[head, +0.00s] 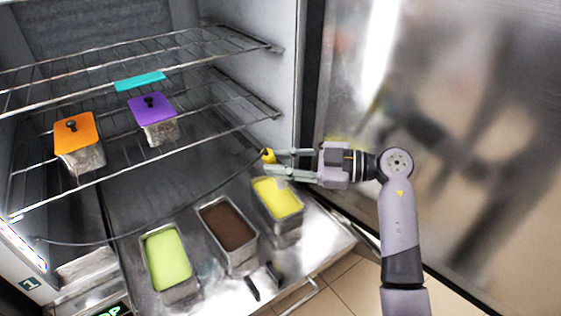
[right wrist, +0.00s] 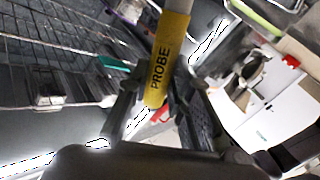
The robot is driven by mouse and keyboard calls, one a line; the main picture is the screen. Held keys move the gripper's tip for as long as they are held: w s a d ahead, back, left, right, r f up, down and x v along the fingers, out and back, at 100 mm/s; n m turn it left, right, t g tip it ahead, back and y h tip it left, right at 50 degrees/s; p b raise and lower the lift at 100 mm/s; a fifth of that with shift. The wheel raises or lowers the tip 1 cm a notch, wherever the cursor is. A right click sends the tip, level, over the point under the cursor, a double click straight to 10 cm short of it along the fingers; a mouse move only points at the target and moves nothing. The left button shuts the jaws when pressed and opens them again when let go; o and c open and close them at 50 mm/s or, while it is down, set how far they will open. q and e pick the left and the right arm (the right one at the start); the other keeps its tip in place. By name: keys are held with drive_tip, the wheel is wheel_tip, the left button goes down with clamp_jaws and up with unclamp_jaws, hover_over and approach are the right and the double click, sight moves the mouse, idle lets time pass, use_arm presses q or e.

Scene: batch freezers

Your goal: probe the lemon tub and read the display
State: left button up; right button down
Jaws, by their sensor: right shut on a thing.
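The yellow-filled metal tub (head: 277,198), which looks like the lemon one, stands uncovered at the right of the drawer or low shelf. My right gripper (head: 274,161) is shut on the yellow probe handle (head: 267,155), just above and behind this tub. In the right wrist view the handle, marked PROBE (right wrist: 167,55), sits between the fingers. I cannot make out the probe's tip. A thin dark cable (head: 150,240) runs from the probe to the left wall. A green-lit display (head: 108,312) is cut off at the bottom edge. My left gripper is not in view.
A brown tub (head: 228,235) and a light green tub (head: 166,262) stand left of the yellow one. Orange-lidded (head: 76,135) and purple-lidded (head: 153,107) tubs sit on the wire shelf above. The freezer door (head: 450,120) stands open at the right.

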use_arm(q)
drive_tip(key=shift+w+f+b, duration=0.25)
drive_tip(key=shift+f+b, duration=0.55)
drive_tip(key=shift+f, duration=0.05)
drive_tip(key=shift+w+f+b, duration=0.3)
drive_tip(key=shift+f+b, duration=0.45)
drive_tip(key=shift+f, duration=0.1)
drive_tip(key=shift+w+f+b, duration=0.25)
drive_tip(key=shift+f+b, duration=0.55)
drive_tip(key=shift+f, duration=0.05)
use_arm(e)
wheel_tip(320, 180, down, 10)
drive_tip(key=shift+w, duration=0.4)
